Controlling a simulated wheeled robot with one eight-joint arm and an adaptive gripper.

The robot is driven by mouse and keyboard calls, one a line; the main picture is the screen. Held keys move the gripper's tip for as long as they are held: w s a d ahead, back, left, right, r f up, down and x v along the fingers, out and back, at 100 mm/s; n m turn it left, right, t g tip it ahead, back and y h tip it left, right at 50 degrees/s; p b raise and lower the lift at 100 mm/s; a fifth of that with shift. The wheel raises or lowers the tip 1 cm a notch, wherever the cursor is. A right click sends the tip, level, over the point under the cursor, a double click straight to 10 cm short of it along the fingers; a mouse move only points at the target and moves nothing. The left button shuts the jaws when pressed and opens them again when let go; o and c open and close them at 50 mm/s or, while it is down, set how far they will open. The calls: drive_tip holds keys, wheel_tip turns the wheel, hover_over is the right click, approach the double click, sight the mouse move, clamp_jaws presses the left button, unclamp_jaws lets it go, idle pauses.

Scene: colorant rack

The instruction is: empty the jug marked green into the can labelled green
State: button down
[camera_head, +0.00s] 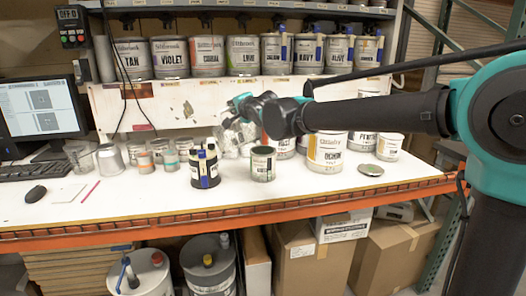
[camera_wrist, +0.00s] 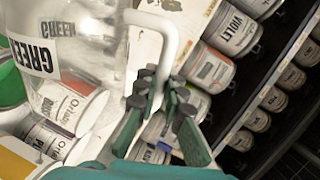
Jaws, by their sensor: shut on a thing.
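My gripper (camera_head: 243,103) is shut on the white handle of a clear jug (camera_head: 232,138), above the back part of the bench. In the wrist view my gripper (camera_wrist: 160,88) grips the handle, and the jug (camera_wrist: 80,35) bears the word GREEN in black. Its tilt and contents are hard to tell. A small dark can with a pale label (camera_head: 263,164) stands on the bench, in front and to the right of the jug; its label is too small to read. A green patch (camera_wrist: 10,82) shows at the left edge of the wrist view; I cannot tell what it belongs to.
A dark can with brushes or markers (camera_head: 205,168) stands left of the small can. An OCHRE can (camera_head: 327,152) and a loose round lid (camera_head: 370,170) are to the right. Small cans and glassware stand left. Labelled cans line the shelf behind. The bench front is mostly clear.

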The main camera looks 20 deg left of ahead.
drive_tip(key=shift+w+d+r, duration=0.1)
drive_tip(key=shift+w, duration=0.1)
drive_tip(key=shift+w+d+r, duration=0.1)
drive_tip(key=shift+w+d, duration=0.1)
drive_tip(key=shift+w+d+r+m, duration=0.2)
drive_tip(key=shift+w+d+m, duration=0.15)
drive_tip(key=shift+w+m, duration=0.1)
drive_tip(key=shift+w+d+r, duration=0.1)
drive_tip(key=shift+w+d, duration=0.05)
drive_tip(key=shift+d, duration=0.05)
drive_tip(key=shift+w+d+r+m, duration=0.25)
drive_tip(key=shift+w+d+m, duration=0.05)
drive_tip(key=shift+w+m, duration=0.1)
idle(0.5)
drive_tip(key=shift+s+a+f+n, duration=0.3)
drive_tip(key=shift+s+a+n, duration=0.1)
drive_tip(key=shift+s, duration=0.1)
drive_tip(key=shift+s+a+f+n, duration=0.25)
drive_tip(key=shift+s+a, duration=0.15)
drive_tip(key=shift+s, duration=0.05)
